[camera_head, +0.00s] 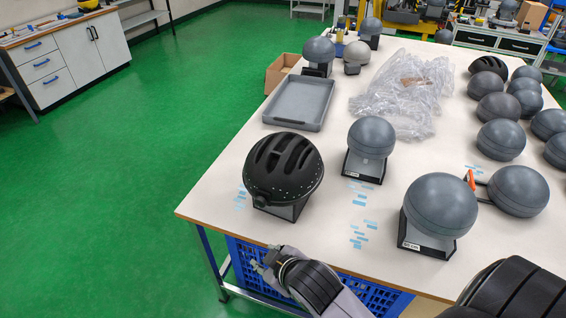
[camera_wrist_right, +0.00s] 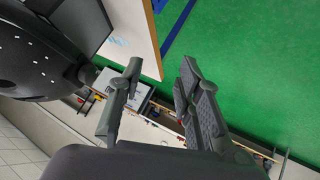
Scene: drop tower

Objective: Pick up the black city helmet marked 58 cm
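A black vented helmet (camera_head: 283,168) sits on a dark headform stand at the near left corner of the table; no 58 cm marking is readable. Its dark shell also shows at the left edge of the right wrist view (camera_wrist_right: 35,62), close beside my fingers. My right gripper (camera_head: 266,261) is in front of the helmet, near the table's front edge, apart from it. In the right wrist view its two fingers (camera_wrist_right: 160,80) are spread with nothing between them. My left gripper is not in view.
Another black helmet (camera_head: 488,66) is at the back right. Bare grey headforms (camera_head: 371,137) (camera_head: 440,205) stand right of the near helmet. A grey tray (camera_head: 299,103) and clear plastic wrap (camera_head: 405,95) lie behind. A blue crate (camera_head: 262,263) is under the table's front edge.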

